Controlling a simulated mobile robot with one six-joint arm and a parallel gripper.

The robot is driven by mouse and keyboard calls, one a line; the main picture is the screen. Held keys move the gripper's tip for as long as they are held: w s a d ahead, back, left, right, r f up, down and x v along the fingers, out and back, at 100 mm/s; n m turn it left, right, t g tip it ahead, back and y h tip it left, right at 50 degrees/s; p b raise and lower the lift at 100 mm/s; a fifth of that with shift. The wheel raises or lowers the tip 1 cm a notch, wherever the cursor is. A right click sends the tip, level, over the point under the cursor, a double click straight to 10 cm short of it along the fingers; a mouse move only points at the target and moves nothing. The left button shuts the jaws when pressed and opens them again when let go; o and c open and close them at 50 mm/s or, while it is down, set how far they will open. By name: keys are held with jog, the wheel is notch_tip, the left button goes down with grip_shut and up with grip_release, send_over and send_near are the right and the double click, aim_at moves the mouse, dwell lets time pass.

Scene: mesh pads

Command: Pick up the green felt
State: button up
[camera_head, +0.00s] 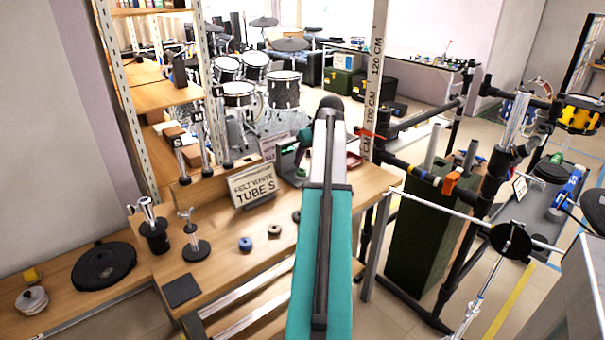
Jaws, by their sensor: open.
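I cannot make out a green felt for certain; part of the bench is hidden behind my arm. My arm reaches up over the bench through the middle of the picture. My gripper does not show.
Metal stands (195,247), a black square pad (182,290) and a round black pad (104,266) are at left. A drum rack (430,180) and stand are at right.

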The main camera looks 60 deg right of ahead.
aim_at(302, 171)
jog(key=shift+x, duration=1.15)
jog(key=shift+x, duration=2.6)
jog(key=c, duration=1.2)
jog(key=shift+r, duration=0.15)
